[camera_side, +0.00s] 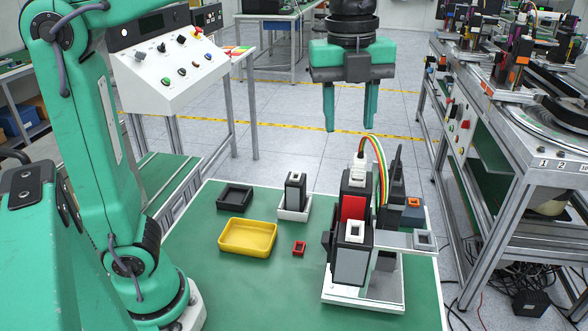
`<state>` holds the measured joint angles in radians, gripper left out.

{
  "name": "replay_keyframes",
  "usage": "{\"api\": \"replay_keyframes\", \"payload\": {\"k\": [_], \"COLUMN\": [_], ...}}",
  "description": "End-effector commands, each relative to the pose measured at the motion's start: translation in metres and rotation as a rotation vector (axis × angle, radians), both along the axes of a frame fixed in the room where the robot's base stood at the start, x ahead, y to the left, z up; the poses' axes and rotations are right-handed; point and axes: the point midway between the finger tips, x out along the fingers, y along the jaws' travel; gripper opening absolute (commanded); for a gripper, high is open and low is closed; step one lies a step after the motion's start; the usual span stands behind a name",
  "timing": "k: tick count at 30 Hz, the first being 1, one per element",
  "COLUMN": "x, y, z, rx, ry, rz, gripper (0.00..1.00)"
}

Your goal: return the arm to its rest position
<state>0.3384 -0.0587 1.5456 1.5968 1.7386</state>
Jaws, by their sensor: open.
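My gripper (350,105) hangs at the upper middle of the side view with its two green fingers pointing down. The fingers are apart and nothing is between them. It is high above the green table (215,300), above and behind the device with the grey and red blocks (353,215). My green arm stands at the left of the view. The link between it and the gripper runs out of the top of the frame.
On the table are a yellow tray (248,252), a black tray (235,211), a white holder (294,213) with a dark block (295,188), and a small red piece (299,248). A control panel (165,75) stands behind my arm. A machine bench (500,200) stands at right.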

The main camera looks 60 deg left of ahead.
Motion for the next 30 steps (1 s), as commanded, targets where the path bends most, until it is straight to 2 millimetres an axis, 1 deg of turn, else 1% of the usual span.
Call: {"api": "replay_keyframes", "payload": {"k": [1,3,14,23,30], "x": [-0.005,-0.010,-0.042,-0.071,-0.095], "y": [0.007,0.016,0.058,0.087,0.106], "z": [-0.002,-0.007,-0.041,-0.076,-0.109], "rx": [-0.009,-0.024,-0.138,-0.277,-0.414], "ry": [-0.014,-0.034,-0.134,-0.200,-0.234], "rz": [0.075,0.189,0.806,1.310,1.698], "gripper": [0.43,0.43,0.43,0.43,0.43]}}
